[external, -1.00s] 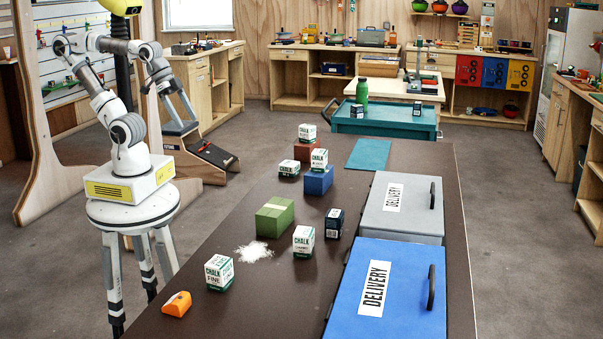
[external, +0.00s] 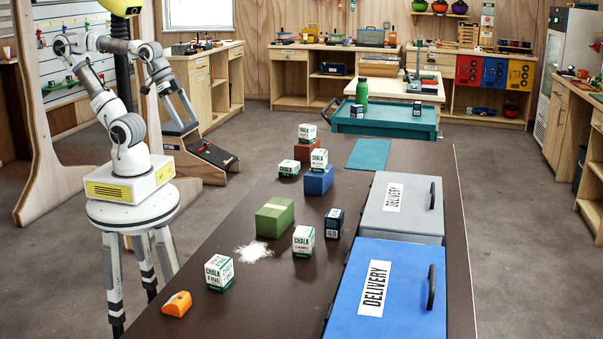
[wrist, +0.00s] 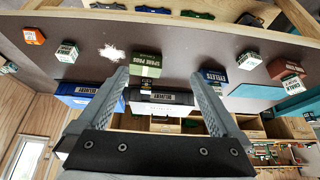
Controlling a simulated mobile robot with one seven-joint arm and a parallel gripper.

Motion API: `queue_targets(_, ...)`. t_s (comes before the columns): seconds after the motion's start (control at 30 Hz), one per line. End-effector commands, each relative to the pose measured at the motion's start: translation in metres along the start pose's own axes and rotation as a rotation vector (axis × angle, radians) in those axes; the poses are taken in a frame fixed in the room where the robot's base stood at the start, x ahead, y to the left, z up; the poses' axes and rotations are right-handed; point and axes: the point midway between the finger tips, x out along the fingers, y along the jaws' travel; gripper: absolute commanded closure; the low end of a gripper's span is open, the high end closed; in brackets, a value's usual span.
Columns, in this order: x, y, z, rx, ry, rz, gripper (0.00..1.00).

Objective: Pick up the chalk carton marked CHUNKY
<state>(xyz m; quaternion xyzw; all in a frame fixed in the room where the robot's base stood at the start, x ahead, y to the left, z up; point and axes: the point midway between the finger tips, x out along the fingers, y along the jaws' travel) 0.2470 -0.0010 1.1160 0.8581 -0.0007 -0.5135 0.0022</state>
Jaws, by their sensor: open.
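Several white and green chalk cartons stand on the brown table. The one in the middle (external: 303,241), beside the green box, seems to read CHUNKY, but its print is tiny. A carton marked FINE (external: 220,272) stands nearer the front. Other cartons are on the blue box (external: 319,160), on the red box (external: 307,132) and on the table (external: 289,168); their lower words are unclear. My gripper (external: 180,118) is raised left of the table, away from all cartons. In the wrist view my gripper (wrist: 159,76) is open and empty. I cannot pick out the middle carton there.
A green box (external: 275,217), white powder (external: 254,252), a dark blue box (external: 334,223) and an orange item (external: 177,304) are on the table. Blue (external: 405,262) and grey (external: 414,231) delivery boxes line the right side. A teal mat (external: 369,153) lies bare at the far end.

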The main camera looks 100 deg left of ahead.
Motion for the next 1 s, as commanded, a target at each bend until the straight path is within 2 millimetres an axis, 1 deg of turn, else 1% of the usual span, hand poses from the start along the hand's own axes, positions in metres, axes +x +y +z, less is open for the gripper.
queue_targets(0.07, 0.013, 0.006, 0.000, -0.009, -0.004, 0.018, 0.00)
queue_targets(0.17, 0.042, 0.024, -0.003, -0.043, -0.010, 0.067, 0.00)
queue_targets(0.27, 0.082, 0.050, -0.008, -0.102, -0.023, 0.135, 0.00)
queue_targets(0.3, 0.100, 0.062, -0.010, -0.132, -0.029, 0.163, 0.00)
queue_targets(0.37, 0.124, 0.080, -0.012, -0.180, -0.039, 0.201, 0.00)
queue_targets(0.4, 0.140, 0.091, -0.014, -0.211, -0.045, 0.224, 0.00)
queue_targets(0.47, 0.162, 0.107, -0.018, -0.257, -0.052, 0.254, 0.00)
queue_targets(0.5, 0.177, 0.117, -0.020, -0.287, -0.056, 0.270, 0.00)
queue_targets(0.6, 0.209, 0.139, -0.030, -0.350, -0.050, 0.298, 0.00)
queue_targets(0.67, 0.225, 0.150, -0.038, -0.378, -0.035, 0.305, 0.00)
queue_targets(0.8, 0.258, 0.165, -0.064, -0.402, 0.038, 0.290, 0.00)
queue_targets(0.9, 0.276, 0.171, -0.085, -0.384, 0.119, 0.256, 0.00)
queue_targets(1.0, 0.291, 0.171, -0.104, -0.344, 0.213, 0.208, 0.00)
